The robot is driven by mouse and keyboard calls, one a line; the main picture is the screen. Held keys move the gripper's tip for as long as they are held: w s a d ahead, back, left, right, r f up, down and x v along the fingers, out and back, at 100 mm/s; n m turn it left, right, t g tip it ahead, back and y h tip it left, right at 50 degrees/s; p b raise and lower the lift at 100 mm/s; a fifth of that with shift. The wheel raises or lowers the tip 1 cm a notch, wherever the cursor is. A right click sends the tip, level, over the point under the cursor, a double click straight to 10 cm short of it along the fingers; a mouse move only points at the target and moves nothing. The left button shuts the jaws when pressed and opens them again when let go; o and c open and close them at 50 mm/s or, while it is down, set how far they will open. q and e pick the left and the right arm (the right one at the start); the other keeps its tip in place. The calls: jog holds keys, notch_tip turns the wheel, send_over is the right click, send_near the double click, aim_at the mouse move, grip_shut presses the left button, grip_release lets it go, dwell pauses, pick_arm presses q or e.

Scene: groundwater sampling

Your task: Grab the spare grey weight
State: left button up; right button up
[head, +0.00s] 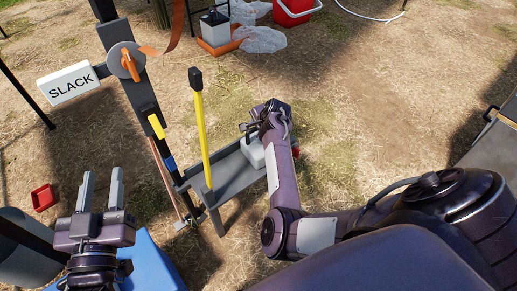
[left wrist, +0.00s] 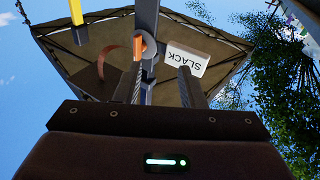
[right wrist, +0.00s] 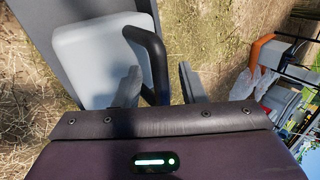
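A light grey block-shaped weight (right wrist: 92,62) with a black loop handle (right wrist: 152,55) sits on a dark grey shelf (right wrist: 60,18) in the right wrist view. In the head view the weight (head: 254,152) is partly hidden by my right arm. My right gripper (right wrist: 158,85) is at the handle, its fingers apart with the lower part of the handle between them. I cannot tell whether either finger touches it. In the head view my right gripper (head: 252,130) is just above the weight. My left gripper (head: 102,188) is open and empty, fingers pointing up, away from the shelf.
A yellow post with a black top (head: 201,125) rises from the shelf, left of the weight. A dark upright (head: 140,95) carries an orange knob and a white SLACK sign (head: 68,83). A red tray (head: 43,197) lies on the ground. A red cooler (head: 294,10) stands behind.

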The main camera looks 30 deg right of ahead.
jog(key=shift+w+f, duration=0.2)
jog(key=shift+f, duration=0.1)
pick_arm(q)
jog(key=r+t, duration=0.1)
jog(key=r, duration=0.2)
jog(key=r+t, duration=0.1)
jog(key=r, duration=0.1)
jog(key=shift+s+a+t+h, duration=0.1)
jog(key=shift+a+t+h, duration=0.2)
jog(key=shift+a+h, duration=0.1)
pick_arm(e)
grip_shut()
dwell(0.6)
jog(key=shift+w+d+r, duration=0.1)
jog(key=shift+r, duration=0.05)
